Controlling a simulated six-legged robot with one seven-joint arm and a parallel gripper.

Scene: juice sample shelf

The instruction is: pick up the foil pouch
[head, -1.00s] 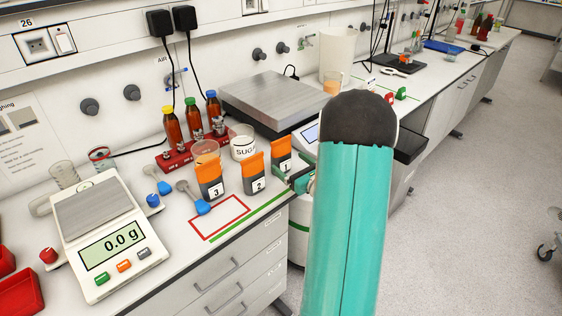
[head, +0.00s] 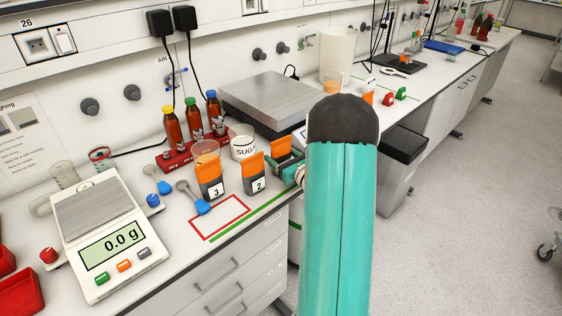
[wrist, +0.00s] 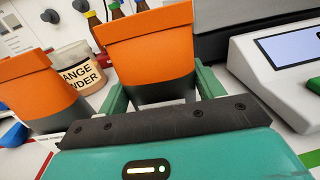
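An orange-and-grey pouch (head: 283,147) stands upright at the right end of a row of similar pouches on the bench; its number label is now hidden. My gripper (head: 285,160) is at this pouch, with one green finger on either side of it. In the wrist view the pouch (wrist: 148,45) rises between the fingers of my gripper (wrist: 162,88), its orange top wider than its grey lower part. The fingers look open around it; contact is not clear, and the pouch's base is hidden by my gripper.
Pouch 2 (head: 254,176) stands close on the left, with pouch 3 (head: 211,178) beyond it. A sugar jar (head: 242,145) and a red bottle rack (head: 178,160) are behind. A scale (head: 103,235) stands at left. The red-outlined rectangle (head: 207,234) is empty.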

